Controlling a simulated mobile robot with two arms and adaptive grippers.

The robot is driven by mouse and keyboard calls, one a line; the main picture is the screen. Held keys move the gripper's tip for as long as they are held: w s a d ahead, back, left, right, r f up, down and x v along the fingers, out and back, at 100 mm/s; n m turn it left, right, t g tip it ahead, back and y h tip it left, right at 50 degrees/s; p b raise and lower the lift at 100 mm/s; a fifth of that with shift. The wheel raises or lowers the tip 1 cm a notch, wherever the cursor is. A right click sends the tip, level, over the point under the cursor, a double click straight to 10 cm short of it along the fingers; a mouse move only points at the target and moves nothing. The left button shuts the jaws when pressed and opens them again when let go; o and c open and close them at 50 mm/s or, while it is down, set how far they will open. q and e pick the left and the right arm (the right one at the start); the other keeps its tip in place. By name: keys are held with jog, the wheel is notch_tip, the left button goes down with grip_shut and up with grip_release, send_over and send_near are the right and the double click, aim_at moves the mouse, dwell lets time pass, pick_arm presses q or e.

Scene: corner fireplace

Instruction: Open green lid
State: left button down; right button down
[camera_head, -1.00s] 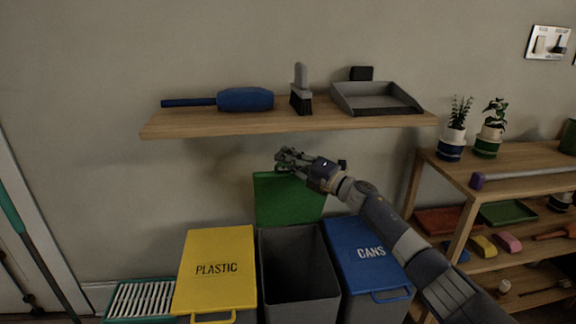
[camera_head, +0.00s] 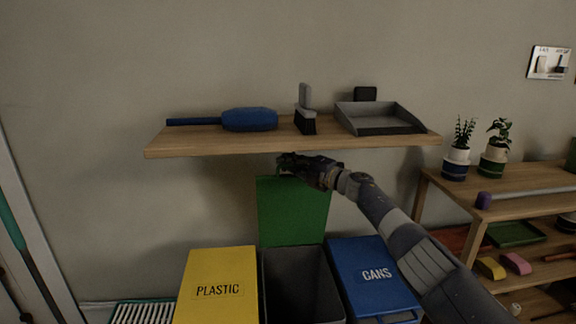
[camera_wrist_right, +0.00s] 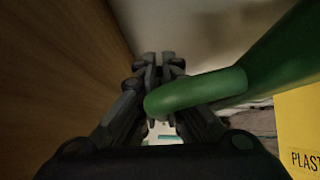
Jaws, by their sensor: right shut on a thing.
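The green lid (camera_head: 292,212) stands upright behind the middle grey bin (camera_head: 300,287), whose top is open. My right gripper (camera_head: 284,164) is at the lid's upper edge, just below the wooden shelf. In the right wrist view the lid's green handle (camera_wrist_right: 195,92) runs between the fingers of my right gripper (camera_wrist_right: 158,80), which is shut on it. The fingertips are dark and partly hidden in the head view. My left gripper is not in view.
The wooden shelf (camera_head: 230,142) is close above my right gripper, holding a blue duster (camera_head: 249,119), a brush (camera_head: 305,115) and a dustpan (camera_head: 378,118). The yellow PLASTIC lid (camera_head: 218,287) and blue CANS lid (camera_head: 371,276) flank the open bin.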

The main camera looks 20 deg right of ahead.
jog(key=shift+w, duration=0.1)
dwell(0.4)
jog(key=c, duration=2)
grip_release()
jog(key=shift+o, duration=0.2)
jog(key=shift+v, duration=0.8)
jog(key=v, duration=1)
jog(key=shift+s, duration=0.25)
